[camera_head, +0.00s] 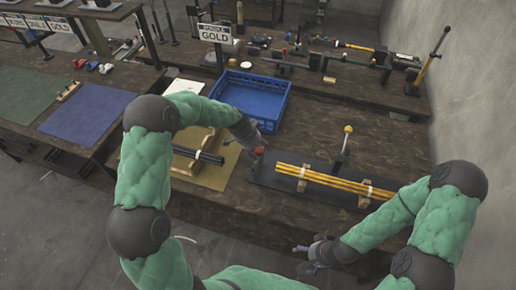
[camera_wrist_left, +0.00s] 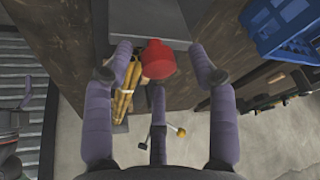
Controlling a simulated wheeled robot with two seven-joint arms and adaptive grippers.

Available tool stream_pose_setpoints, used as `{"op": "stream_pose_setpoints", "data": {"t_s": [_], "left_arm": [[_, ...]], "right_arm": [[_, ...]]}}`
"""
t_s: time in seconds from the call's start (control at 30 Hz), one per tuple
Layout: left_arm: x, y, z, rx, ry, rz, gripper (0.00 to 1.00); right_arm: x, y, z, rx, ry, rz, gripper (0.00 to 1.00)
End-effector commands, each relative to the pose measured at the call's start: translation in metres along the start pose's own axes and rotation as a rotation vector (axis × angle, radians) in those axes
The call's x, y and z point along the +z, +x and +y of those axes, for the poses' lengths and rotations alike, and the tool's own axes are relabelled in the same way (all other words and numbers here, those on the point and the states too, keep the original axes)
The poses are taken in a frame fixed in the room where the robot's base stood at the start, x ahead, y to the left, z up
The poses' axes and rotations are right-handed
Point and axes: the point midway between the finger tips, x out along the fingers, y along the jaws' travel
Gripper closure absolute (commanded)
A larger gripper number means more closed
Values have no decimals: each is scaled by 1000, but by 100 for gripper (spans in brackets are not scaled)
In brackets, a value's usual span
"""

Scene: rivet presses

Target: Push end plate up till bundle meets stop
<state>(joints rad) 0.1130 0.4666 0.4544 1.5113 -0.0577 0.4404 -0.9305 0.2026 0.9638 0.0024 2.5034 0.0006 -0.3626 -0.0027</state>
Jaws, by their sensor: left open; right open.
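A bundle of yellow rods (camera_head: 335,181) lies in pale holders on a dark base plate (camera_head: 265,178). A red knob (camera_head: 259,150) stands near the bundle's left end. My left gripper (camera_head: 255,143) is at this knob. In the left wrist view its purple fingers are spread around the red knob (camera_wrist_left: 157,58), with the yellow rods (camera_wrist_left: 126,88) beside it; contact cannot be told. I cannot make out the end plate or the stop clearly. My right gripper (camera_head: 312,256) is open and empty, low in front of the bench, apart from the bundle.
A lever with a yellow ball (camera_head: 347,130) stands behind the bundle. A blue crate (camera_head: 250,95) is behind my left gripper. Dark rods (camera_head: 200,155) lie in a wooden holder on a yellow mat (camera_head: 215,180) to the left.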

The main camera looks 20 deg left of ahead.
Motion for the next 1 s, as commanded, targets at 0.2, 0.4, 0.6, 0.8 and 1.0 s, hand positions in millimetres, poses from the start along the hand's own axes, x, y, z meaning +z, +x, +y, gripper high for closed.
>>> {"op": "stream_pose_setpoints", "data": {"t_s": [0.2, 0.4, 0.6, 0.8, 1.0], "left_arm": [[0, 0, 0, 0, 0, 0, 85], [-2, -1, -1, -3, 0, 2, 100], [-25, 8, 23, -3, 7, 4, 100], [-54, 19, 52, -6, 4, 8, 100], [-64, 21, 59, -10, 0, 12, 100]], "right_arm": [[0, 0, 0, 0, 0, 0, 14], [0, 0, 0, 0, 0, 0, 14], [0, 1, 0, 0, 0, 0, 14], [0, 3, 1, 0, 0, 0, 14], [0, 3, 1, 0, 0, 0, 14]]}}
